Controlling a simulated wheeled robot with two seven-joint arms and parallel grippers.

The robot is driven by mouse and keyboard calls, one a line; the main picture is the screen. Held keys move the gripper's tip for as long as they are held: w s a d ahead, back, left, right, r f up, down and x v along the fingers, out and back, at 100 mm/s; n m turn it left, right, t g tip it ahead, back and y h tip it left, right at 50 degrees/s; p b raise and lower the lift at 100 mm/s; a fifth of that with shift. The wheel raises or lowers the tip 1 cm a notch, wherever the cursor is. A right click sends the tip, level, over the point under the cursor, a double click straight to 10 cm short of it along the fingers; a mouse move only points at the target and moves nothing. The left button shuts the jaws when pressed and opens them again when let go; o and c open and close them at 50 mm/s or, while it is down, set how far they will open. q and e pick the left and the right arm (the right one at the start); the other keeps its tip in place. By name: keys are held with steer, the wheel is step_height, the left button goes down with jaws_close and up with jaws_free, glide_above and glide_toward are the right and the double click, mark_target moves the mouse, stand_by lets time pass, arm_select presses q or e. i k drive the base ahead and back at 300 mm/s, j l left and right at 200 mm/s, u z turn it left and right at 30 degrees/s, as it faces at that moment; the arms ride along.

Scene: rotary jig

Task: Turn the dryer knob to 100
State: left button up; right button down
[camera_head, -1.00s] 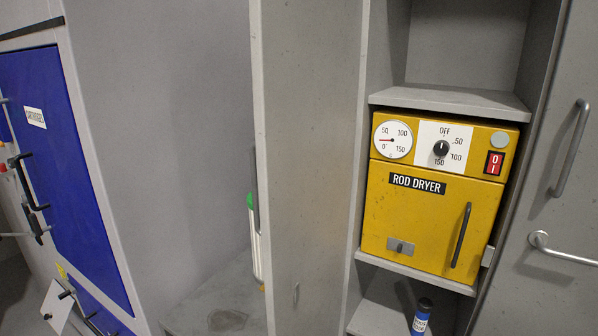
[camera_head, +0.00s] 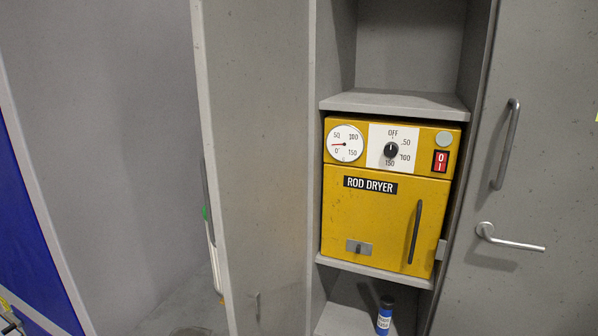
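The yellow rod dryer (camera_head: 375,210) sits on a shelf in a grey cabinet, right of the middle. Its black knob (camera_head: 391,150) is on a white dial plate marked OFF, 50, 100 and 150. The knob's light mark appears to point up toward OFF, though it is small. The round gauge (camera_head: 345,144) is left of the dial, with its red needle low on the left near 0. A red switch (camera_head: 441,161) is to the right of the dial. Neither of my grippers is in view.
A grey panel (camera_head: 255,160) stands left of the dryer. A grey door (camera_head: 540,190) with a vertical handle (camera_head: 507,145) and a lever handle (camera_head: 510,239) is on the right. A blue bottle (camera_head: 384,316) stands on the lower shelf. The space before the dryer looks clear.

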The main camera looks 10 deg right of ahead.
mark_target(391, 148)
steer(key=k+j+z, duration=0.15)
steer(key=j+z, duration=0.2)
steer(key=k+j+z, duration=0.2)
steer(key=z, duration=0.15)
steer(key=k+j+z, duration=0.35)
steer(key=i, duration=0.1)
